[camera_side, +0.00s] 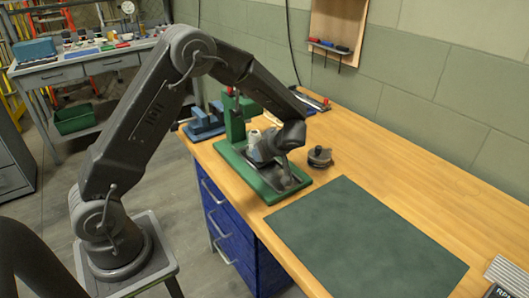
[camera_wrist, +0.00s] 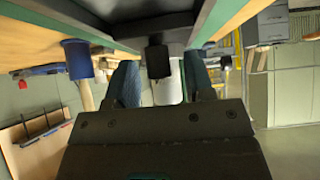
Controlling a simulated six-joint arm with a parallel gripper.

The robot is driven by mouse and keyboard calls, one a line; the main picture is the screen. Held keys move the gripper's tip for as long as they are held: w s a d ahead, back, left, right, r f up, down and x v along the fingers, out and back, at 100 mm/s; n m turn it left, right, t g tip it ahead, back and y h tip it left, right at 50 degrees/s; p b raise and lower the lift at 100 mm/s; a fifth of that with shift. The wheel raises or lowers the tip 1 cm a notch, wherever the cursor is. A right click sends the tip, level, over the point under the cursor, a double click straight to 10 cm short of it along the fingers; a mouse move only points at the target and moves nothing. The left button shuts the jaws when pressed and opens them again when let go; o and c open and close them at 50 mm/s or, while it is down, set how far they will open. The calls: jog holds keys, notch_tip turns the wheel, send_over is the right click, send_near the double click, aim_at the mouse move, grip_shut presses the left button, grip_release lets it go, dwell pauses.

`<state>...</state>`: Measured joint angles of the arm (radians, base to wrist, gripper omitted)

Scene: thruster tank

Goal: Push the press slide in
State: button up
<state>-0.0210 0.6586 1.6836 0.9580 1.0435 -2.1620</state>
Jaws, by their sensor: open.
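The green press (camera_side: 236,120) stands on its green base plate (camera_side: 268,188) near the bench's left edge. A dark grey part (camera_side: 288,180) sits low on that plate; I take it for the press slide, but my arm partly hides it. My gripper (camera_wrist: 160,68) is open, its two dark fingers apart. In the wrist view, a pale cylinder with a black end (camera_wrist: 158,58) shows in the gap between the fingers, in line with the dark channel between the green edges. I cannot tell whether the fingers touch anything. In the side view, my wrist is low over the press base.
A dark round fixture (camera_side: 320,156) stands just right of the press. A green mat (camera_side: 365,240) lies clear at the front. A blue vise (camera_side: 205,122) is behind left. A blue-headed mallet (camera_wrist: 78,60) shows left in the wrist view.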

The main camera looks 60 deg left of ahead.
jog(key=shift+a+f, duration=0.2)
grip_shut()
dwell(0.4)
